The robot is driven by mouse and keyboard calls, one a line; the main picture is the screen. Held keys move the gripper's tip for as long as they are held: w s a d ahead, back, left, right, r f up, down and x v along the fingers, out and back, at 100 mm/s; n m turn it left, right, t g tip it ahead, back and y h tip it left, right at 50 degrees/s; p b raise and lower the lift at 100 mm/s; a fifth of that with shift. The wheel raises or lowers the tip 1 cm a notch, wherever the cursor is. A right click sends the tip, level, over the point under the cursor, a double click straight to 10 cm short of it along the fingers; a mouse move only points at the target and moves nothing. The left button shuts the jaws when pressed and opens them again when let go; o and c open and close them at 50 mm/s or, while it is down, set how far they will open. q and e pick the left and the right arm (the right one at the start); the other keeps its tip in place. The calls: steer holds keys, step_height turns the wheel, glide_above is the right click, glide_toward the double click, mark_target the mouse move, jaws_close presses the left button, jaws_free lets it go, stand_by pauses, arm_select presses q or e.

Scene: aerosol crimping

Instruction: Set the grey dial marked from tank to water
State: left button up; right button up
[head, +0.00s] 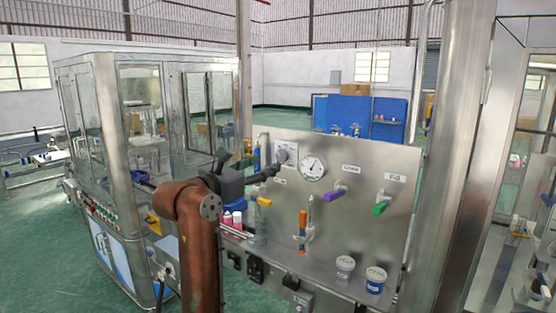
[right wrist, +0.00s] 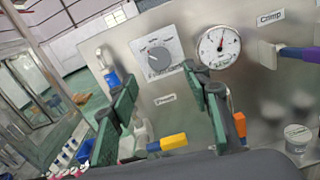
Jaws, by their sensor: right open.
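The grey dial (right wrist: 159,57) sits on a white marked plate on the steel panel, seen in the right wrist view. Its markings are too small to read. In the head view the dial plate (head: 288,150) shows at the panel's upper left, partly behind my right gripper. My right gripper (head: 275,166) is in front of the panel, near the dial. In the right wrist view its two green fingers (right wrist: 162,82) are apart with nothing between them, and the dial appears beyond and between their tips. I cannot tell that either finger touches it. My left gripper is not in view.
A pressure gauge (head: 313,168) is right of the dial. A purple lever (head: 340,191), a green lever (head: 381,208) and a yellow-handled lever (right wrist: 168,143) stick out from the panel. Small tubs (head: 375,281) stand on the ledge below. A steel post is at the right.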

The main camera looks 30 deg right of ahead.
mark_target(280, 158)
steer(key=x, duration=0.8)
steer(key=shift+f, duration=0.1)
steer(key=shift+a, duration=0.1)
steer(key=c, duration=1.2)
